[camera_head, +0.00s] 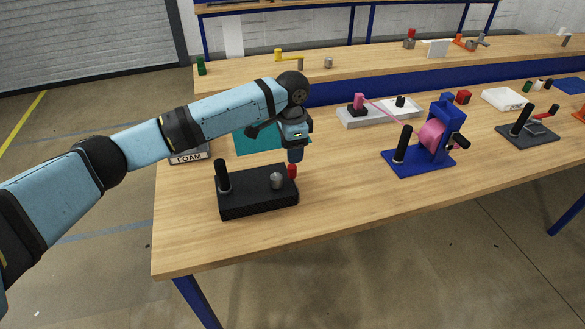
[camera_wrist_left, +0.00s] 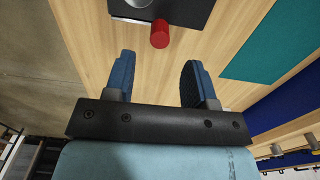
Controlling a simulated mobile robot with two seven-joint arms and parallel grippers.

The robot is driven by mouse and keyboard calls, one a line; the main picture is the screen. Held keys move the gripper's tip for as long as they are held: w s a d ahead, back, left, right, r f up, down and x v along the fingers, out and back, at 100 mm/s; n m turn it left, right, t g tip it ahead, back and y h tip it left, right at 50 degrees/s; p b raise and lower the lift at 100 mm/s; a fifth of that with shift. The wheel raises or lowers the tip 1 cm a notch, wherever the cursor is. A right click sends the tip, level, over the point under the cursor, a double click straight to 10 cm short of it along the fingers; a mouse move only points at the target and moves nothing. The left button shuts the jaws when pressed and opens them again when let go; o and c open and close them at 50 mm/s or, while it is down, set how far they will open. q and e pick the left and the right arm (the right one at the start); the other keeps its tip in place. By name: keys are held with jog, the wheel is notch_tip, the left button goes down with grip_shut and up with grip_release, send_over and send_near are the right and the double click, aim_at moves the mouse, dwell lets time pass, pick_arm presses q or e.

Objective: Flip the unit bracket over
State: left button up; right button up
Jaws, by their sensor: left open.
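A black base block (camera_head: 257,203) stands on the near left of the table, with an upright black post (camera_head: 222,176) and a short grey metal cylinder (camera_head: 277,181) on top. A red cylinder (camera_head: 292,171) is at its right back edge. I cannot tell which part is the unit bracket. My left gripper (camera_head: 295,156) points down just behind the red cylinder. In the left wrist view the gripper (camera_wrist_left: 158,72) is open and empty, with the red cylinder (camera_wrist_left: 160,33) beyond its fingertips. The block's black edge (camera_wrist_left: 178,12) also shows there. My right gripper is not in view.
A teal mat (camera_head: 255,139) and a FOAM-labelled tray (camera_head: 189,157) lie behind the block. A blue stand with a pink wheel (camera_head: 432,134) and a grey tray (camera_head: 378,114) stand to the right. The table between the block and the blue stand is clear.

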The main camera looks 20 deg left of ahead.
aim_at(292, 167)
pick_arm(q)
notch_tip(292, 167, down, 7)
jog(key=shift+r, duration=0.1)
dwell(0.3)
grip_shut()
